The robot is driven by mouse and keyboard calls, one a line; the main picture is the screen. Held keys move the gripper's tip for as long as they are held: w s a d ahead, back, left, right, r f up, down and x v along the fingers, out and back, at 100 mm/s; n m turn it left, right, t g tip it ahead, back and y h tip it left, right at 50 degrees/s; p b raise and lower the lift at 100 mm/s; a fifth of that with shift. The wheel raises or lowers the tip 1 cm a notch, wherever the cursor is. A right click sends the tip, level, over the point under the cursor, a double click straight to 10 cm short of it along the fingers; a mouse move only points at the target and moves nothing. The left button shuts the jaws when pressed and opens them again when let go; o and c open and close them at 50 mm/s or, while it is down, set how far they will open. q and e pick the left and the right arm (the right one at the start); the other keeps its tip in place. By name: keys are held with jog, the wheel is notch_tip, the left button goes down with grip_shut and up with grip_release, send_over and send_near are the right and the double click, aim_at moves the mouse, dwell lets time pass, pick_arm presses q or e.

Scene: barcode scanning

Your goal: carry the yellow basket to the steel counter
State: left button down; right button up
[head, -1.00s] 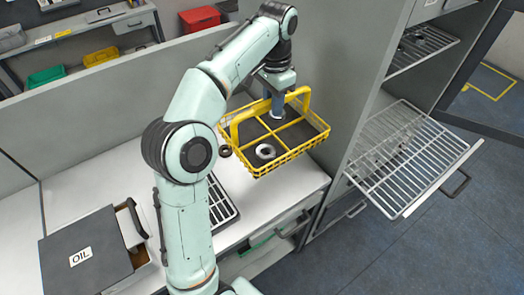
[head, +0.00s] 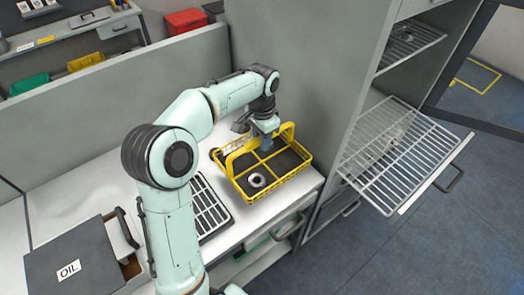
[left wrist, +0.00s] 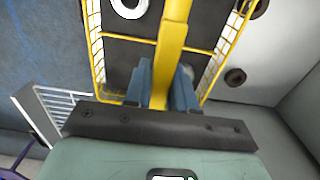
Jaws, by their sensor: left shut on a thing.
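The yellow basket (head: 297,172) has a dark floor, wire sides and a yellow handle, and looks level. It is at the right end of the light-topped counter (head: 222,245), beside the grey cabinet; whether its base touches the top I cannot tell. A pale metal ring (head: 257,180) lies inside, also in the left wrist view (left wrist: 143,8). My left gripper (head: 266,128) is above the basket, shut on its handle. In the left wrist view the blue fingers (left wrist: 160,90) flank the yellow handle bar (left wrist: 173,40). My right gripper is not in view.
A slotted dark tray (head: 212,212) lies left of the basket. A small dark ring (left wrist: 235,76) is beside the basket. An OIL box (head: 75,262) stands at the counter's left. A wire rack (head: 400,165) juts from the grey cabinet (head: 290,70) at right.

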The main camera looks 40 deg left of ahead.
pick_arm(q)
send_over(262, 160)
jog(key=f, duration=0.4)
jog(key=shift+s+d+f, duration=0.25)
jog(key=shift+d, duration=0.1)
jog(key=shift+s+f, duration=0.1)
jog(key=shift+f, duration=0.2)
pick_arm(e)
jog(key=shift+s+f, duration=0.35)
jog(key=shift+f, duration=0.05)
pick_arm(q)
jog(key=shift+f+b, duration=0.2)
jog(key=shift+b, duration=0.1)
jog(key=c, duration=0.9)
grip_release()
jog(key=shift+c, duration=0.2)
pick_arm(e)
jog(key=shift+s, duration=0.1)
